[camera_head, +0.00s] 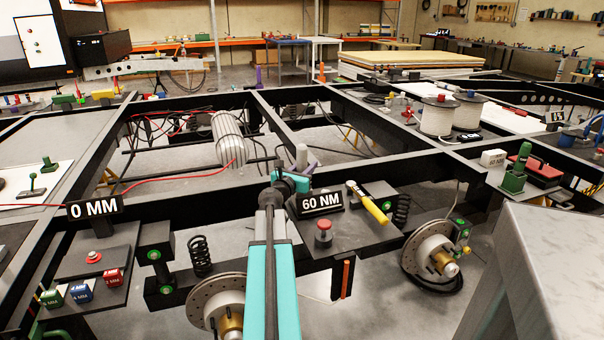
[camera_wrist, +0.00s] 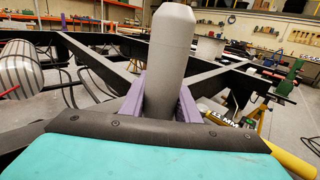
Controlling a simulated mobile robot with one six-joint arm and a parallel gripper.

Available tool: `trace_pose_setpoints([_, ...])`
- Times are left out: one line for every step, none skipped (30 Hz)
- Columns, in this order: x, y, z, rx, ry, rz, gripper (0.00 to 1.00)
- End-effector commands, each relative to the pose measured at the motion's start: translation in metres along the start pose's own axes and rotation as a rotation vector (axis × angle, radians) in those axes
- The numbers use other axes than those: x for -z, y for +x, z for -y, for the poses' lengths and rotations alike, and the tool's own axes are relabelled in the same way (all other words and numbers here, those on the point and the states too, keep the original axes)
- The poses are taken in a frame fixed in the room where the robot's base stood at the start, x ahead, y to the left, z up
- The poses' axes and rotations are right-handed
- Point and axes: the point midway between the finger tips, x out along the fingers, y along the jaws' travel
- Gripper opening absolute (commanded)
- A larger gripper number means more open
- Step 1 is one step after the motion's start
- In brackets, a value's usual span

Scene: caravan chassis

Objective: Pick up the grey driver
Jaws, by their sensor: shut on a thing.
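The grey driver (camera_wrist: 172,50) is a smooth grey cylinder with a tapered top. In the wrist view it stands upright between the two purple fingers of my gripper (camera_wrist: 160,103), which are shut on it. In the head view my gripper (camera_head: 303,168) is beyond the end of my arm, above the chassis frame, and the driver (camera_head: 301,154) shows as a small grey piece there. The driver's lower end is hidden behind my wrist in the wrist view.
A 60 NM display (camera_head: 321,202), a yellow-handled tool (camera_head: 368,202) and a red button (camera_head: 323,232) are on the plate right of my arm. A ribbed silver cylinder (camera_head: 229,139) lies to the left. Black chassis beams (camera_head: 370,158) surround my gripper.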

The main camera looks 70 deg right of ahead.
Motion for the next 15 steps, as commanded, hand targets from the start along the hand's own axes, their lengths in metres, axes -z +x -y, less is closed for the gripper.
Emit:
trace_pose_setpoints([-0.001, 0.0, 0.0, 0.001, 0.0, 0.001, 0.0])
trace_pose_setpoints([-0.001, 0.0, 0.0, 0.001, 0.0, 0.001, 0.0])
trace_pose_setpoints([-0.001, 0.0, 0.0, 0.001, 0.0, 0.001, 0.0])
trace_pose_setpoints([-0.001, 0.0, 0.0, 0.001, 0.0, 0.001, 0.0])
trace_pose_setpoints([-0.002, 0.0, 0.0, 0.001, 0.0, 0.001, 0.0])
trace_pose_setpoints([-0.003, 0.0, 0.0, 0.001, 0.0, 0.001, 0.0])
trace_pose_setpoints([-0.004, 0.0, 0.0, 0.001, 0.0, 0.001, 0.0])
trace_pose_setpoints([-0.005, 0.0, 0.0, 0.001, 0.0, 0.002, 0.0])
trace_pose_setpoints([-0.008, 0.0, 0.0, 0.001, 0.0, 0.002, 0.0])
trace_pose_setpoints([-0.01, 0.0, 0.0, 0.001, 0.0, 0.002, 0.0])
trace_pose_setpoints([-0.012, 0.0, 0.0, 0.0, 0.0, 0.002, 0.0])
trace_pose_setpoints([-0.015, 0.0, 0.0, 0.0, 0.0, 0.002, 0.0])
trace_pose_setpoints([-0.018, 0.0, 0.0, 0.0, 0.001, 0.002, 0.0])
trace_pose_setpoints([-0.021, 0.0, 0.0, 0.0, 0.001, 0.002, 0.0])
trace_pose_setpoints([-0.027, 0.0, 0.0, 0.0, 0.0, 0.002, 0.0])
